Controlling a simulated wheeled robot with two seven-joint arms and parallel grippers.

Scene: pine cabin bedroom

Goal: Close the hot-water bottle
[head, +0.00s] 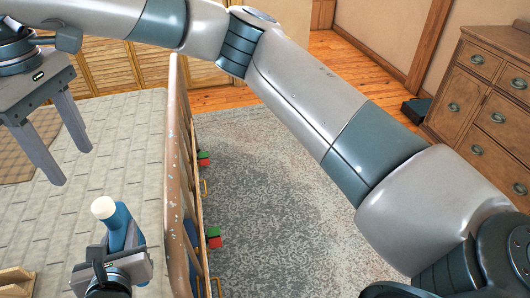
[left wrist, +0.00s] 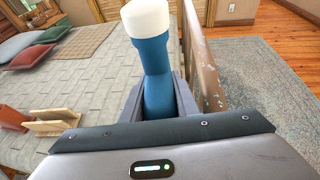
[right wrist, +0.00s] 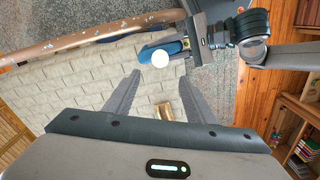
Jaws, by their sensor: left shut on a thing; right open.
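The hot-water bottle (head: 120,226) is blue with a white piece on its top end (head: 103,207). It stands roughly upright, tilted a little, in my left gripper (head: 115,262), which is shut on it. In the left wrist view the blue neck (left wrist: 155,70) rises between the fingers, with the white top (left wrist: 146,17) above. I cannot tell whether the white top is fastened. My right gripper (head: 62,160) is open and empty above the bed, apart from the bottle. In the right wrist view the white top (right wrist: 160,58) shows beyond its open fingers (right wrist: 152,95).
The bed (head: 130,130) has a grey quilt. A wooden footboard (head: 176,180) runs close beside the bottle. A dresser (head: 485,100) stands at right.

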